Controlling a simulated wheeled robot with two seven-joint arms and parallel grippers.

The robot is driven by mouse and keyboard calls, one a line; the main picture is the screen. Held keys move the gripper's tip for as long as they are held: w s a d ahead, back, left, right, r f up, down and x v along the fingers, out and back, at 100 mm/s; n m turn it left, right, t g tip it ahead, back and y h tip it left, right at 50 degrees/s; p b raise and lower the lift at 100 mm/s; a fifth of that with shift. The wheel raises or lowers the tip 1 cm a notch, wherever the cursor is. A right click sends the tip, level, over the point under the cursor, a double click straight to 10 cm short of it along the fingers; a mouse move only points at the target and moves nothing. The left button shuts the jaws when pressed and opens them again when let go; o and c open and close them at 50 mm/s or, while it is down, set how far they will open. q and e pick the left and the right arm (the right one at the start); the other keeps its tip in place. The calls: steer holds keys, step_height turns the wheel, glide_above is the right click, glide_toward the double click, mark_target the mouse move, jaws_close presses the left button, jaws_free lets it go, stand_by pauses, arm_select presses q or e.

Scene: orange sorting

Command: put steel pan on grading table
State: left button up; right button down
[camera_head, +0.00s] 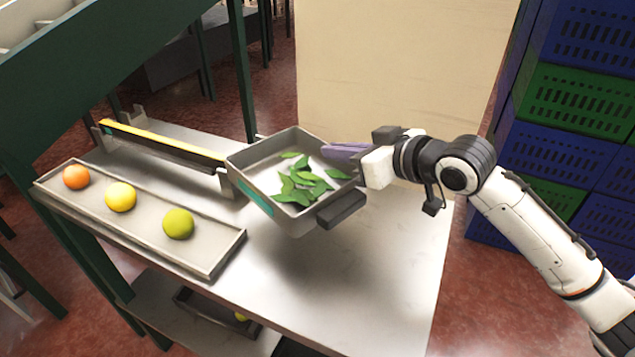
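The steel pan (275,217) is a square grey tray with a teal strip on its left wall and a black handle on its front right side. Several green leaves lie in it. It is over the metal-topped grading table (395,270), with a dark shadow below it; whether its base touches the table is hard to tell. My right gripper (343,151) comes in from the right, with its purple fingers at the pan's right rim. It looks shut on the rim, though the pan wall partly hides the fingers. My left gripper is not in view.
A long shallow tray (222,262) at the left holds an orange, a yellow and a yellow-green fruit. A yellow-topped rail (160,140) runs behind it. Blue and green crates (570,95) are stacked at the right. The table's front right is clear.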

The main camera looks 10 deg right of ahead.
mark_target(337, 182)
steer(key=shift+f, duration=3.6)
steer(key=shift+f, duration=0.15)
steer(key=c, duration=2)
jaws_free()
steer(key=v, duration=1)
steer(key=shift+s+d, duration=0.25)
steer(key=shift+s+d+r, duration=0.25)
steer(key=shift+s+r, duration=0.2)
steer(key=shift+s, duration=0.1)
